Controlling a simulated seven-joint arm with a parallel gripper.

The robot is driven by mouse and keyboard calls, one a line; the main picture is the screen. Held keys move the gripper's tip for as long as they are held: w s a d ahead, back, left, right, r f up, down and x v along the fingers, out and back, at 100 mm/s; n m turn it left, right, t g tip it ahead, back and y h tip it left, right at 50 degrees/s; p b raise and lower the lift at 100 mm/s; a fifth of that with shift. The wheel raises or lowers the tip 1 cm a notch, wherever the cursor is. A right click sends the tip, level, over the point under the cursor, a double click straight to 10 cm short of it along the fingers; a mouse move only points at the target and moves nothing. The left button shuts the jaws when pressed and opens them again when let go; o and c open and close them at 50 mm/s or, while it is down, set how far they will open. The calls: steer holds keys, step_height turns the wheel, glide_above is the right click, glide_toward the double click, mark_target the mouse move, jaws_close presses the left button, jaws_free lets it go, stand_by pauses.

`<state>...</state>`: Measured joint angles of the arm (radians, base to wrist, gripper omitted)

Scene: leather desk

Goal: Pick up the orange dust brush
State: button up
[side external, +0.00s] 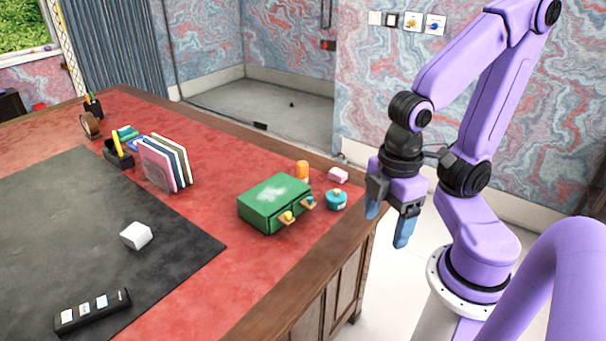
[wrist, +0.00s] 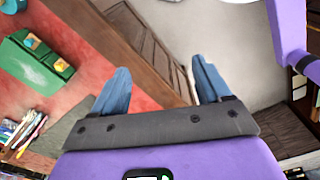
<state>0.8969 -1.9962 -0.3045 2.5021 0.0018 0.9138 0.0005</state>
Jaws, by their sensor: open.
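No object is clearly recognisable as an orange dust brush. A small orange upright object (side external: 302,170) stands behind the green box on the red desk top; I cannot tell whether it is the brush, and I do not make it out in the wrist view. My gripper (side external: 388,223) is open and empty, its blue fingers pointing down beyond the desk's right edge, to the right of the teal pot. In the wrist view my gripper (wrist: 161,68) shows its fingers apart, with the desk's wooden side and the floor between and beyond them.
Bare red desk lies between.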

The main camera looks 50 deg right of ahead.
steer(key=w+m+t, duration=0.1)
steer(key=w+m, duration=0.6)
steer(key=w, duration=0.8)
steer(key=m+t+h, duration=0.2)
steer(key=m+h, duration=0.2)
steer(key=m, duration=1.1)
glide_above(302, 163)
steer(key=s+a, duration=0.4)
step_height(302, 163, down, 8)
steer(key=x, duration=1.7)
steer(key=shift+a+f, duration=0.15)
steer(key=shift+a, duration=0.15)
steer(key=c, duration=1.1)
